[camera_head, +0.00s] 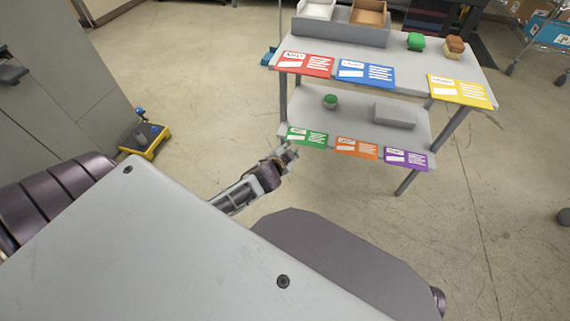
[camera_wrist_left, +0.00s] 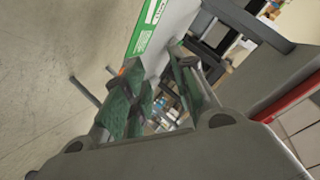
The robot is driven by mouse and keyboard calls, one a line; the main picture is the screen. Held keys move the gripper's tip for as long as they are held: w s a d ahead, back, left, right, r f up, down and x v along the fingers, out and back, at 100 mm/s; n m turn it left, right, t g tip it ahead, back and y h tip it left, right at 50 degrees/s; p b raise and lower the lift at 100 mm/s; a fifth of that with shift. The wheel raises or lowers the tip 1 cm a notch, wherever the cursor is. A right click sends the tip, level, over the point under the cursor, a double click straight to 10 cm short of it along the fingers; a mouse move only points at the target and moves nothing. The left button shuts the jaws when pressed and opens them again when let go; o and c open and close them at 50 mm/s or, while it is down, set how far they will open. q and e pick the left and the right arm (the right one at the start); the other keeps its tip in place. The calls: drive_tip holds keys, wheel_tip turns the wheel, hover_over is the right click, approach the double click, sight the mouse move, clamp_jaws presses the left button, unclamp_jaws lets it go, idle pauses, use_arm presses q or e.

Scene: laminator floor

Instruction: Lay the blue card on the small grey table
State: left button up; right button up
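The blue card (camera_head: 366,74) hangs at the front edge of the grey rack's upper shelf (camera_head: 385,48), between a red card (camera_head: 305,63) and a yellow card (camera_head: 460,91). My left gripper (camera_head: 290,153) is low, near the left end of the lower shelf, beside the green card (camera_head: 307,137). In the left wrist view the left gripper (camera_wrist_left: 158,88) has its fingers apart with nothing held between them. The green card (camera_wrist_left: 150,25) shows beyond the fingers. I see no separate small grey table. My right gripper is not in view.
The lower shelf (camera_head: 360,112) carries orange (camera_head: 357,148) and purple (camera_head: 405,159) cards, a green-topped item (camera_head: 330,101) and a grey block (camera_head: 394,115). A yellow-and-black device (camera_head: 145,138) stands on the floor at left.

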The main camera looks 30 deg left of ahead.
use_arm(q)
drive_tip(key=s+d+f+n+g+h, duration=0.1)
drive_tip(key=s+d+f+g, duration=0.4)
drive_tip(key=s, duration=0.6)
drive_tip(key=s+d+f+n+g+h, duration=0.2)
drive_tip(key=s+d+f+g, duration=0.3)
drive_tip(key=s, duration=0.6)
wheel_tip(320, 180, down, 4)
drive_tip(key=shift+s+d+r+n, duration=0.25)
drive_tip(key=shift+s+d+n, duration=0.2)
drive_tip(key=shift+d, duration=0.6)
drive_tip(key=shift+w, duration=0.1)
